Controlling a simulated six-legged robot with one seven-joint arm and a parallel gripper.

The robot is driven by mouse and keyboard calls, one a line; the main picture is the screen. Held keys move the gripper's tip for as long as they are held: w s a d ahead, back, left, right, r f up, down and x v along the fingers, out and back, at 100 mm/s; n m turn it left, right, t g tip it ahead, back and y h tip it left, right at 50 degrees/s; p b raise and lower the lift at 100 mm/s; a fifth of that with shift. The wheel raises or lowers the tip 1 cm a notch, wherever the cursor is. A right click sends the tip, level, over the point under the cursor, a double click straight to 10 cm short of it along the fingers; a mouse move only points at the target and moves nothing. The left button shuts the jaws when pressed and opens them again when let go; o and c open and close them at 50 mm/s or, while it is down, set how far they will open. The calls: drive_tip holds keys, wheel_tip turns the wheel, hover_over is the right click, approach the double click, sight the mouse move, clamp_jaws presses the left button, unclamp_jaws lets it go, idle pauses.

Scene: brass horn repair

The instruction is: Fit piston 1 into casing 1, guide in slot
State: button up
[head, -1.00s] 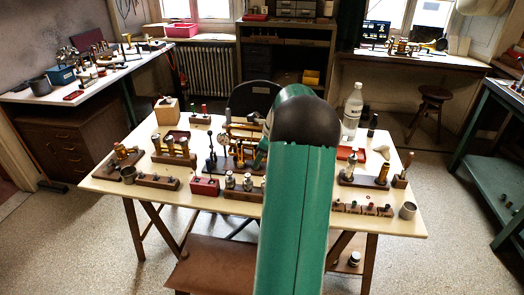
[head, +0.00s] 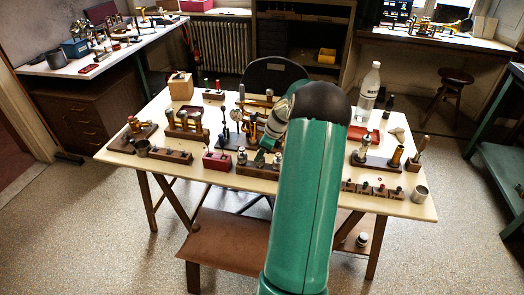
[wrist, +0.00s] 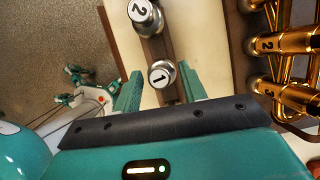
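Piston 1 (wrist: 161,75), a silver cap with a black 1 on white, stands in a dark wooden rack (wrist: 158,46) in the wrist view. Piston 2 (wrist: 143,12) stands beyond it in the same rack. My gripper (wrist: 160,86) is open, with its teal fingers on either side of piston 1 and visible gaps between. The brass horn valves lie to the right; casing 2 (wrist: 268,45) carries a 2. Casing 1's number and slot cannot be made out. In the head view, my gripper (head: 266,152) is over the rack (head: 257,171), partly hidden by my arm.
A red box (head: 217,160) stands left of the rack. A clear bottle (head: 370,88) stands at the back right. A row of small knobs on a wooden strip (head: 372,190) and a metal cup (head: 419,194) are at the front right.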

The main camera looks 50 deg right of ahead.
clamp_jaws()
wheel_tip(320, 180, up, 10)
idle(2.1)
